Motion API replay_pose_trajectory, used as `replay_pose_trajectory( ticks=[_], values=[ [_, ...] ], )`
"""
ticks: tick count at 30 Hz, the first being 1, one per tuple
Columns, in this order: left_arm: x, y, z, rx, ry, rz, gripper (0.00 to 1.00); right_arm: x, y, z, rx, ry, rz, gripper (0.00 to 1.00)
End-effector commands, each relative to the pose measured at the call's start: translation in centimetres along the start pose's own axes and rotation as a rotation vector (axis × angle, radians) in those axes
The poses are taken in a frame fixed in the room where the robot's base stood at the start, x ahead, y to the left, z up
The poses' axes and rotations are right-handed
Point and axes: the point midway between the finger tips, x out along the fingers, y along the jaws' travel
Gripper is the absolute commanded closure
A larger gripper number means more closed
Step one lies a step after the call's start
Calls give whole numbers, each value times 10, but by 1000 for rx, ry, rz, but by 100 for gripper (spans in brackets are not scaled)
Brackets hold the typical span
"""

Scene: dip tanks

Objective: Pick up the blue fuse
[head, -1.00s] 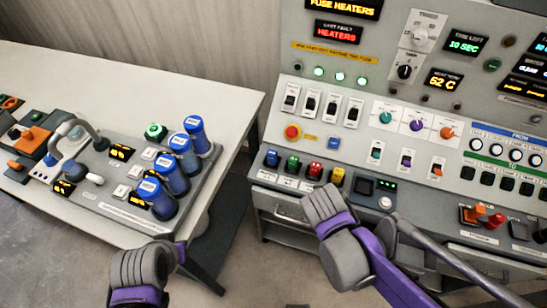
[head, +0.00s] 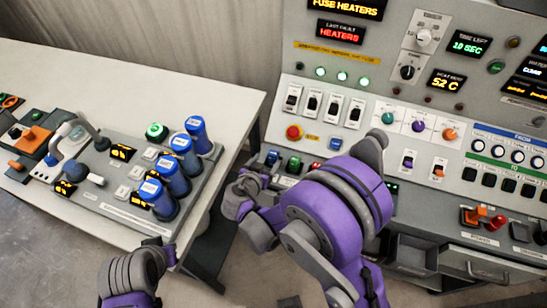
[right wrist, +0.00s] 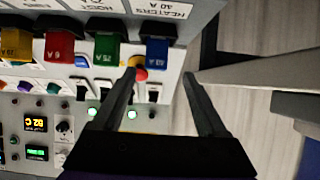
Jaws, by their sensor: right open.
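The blue fuse (head: 272,158) sits at the left end of the fuse row on the console's lower front. In the right wrist view, which looks upside down, the blue fuse (right wrist: 156,52) shows with a 40 A marking under the HEATERS label. My right gripper (right wrist: 159,76) is open and empty. Its two fingers point toward the blue fuse, with the fuse between their lines and apart from them. In the head view my right gripper (head: 243,192) is just below and left of the fuse, partly hidden by its own wrist. My left arm shows at the lower left, its jaws out of view.
A green fuse (head: 294,165) and a red fuse (head: 315,169) stand right beside the blue one; a yellow fuse (right wrist: 16,42) is farther along. A table (head: 225,95) with several blue-capped cylinders (head: 197,130) stands left, with a gap before the console.

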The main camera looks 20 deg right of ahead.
Motion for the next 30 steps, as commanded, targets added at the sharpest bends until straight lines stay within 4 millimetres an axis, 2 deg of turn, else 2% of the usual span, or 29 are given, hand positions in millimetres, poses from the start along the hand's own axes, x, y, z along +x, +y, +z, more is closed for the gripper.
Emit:
replay_pose_trajectory(
  ticks=[5, 15, 23, 25, 30],
  values=[
    [-1, 0, -1, 0, 1, 0, 100, 13, 1, 0, 1, -1, 0, 25],
    [-7, 0, -7, 0, 6, 0, 100, 58, 6, -3, 1, -1, 1, 25],
    [-7, 0, -7, 0, 6, 0, 100, 62, 6, -2, 0, -2, -1, 25],
    [-7, 0, -7, 0, 6, 0, 100, 62, 6, -2, 0, -2, -1, 32],
    [-7, 0, -7, 0, 6, 0, 100, 62, 6, -2, 0, -2, -1, 63]
  ],
)
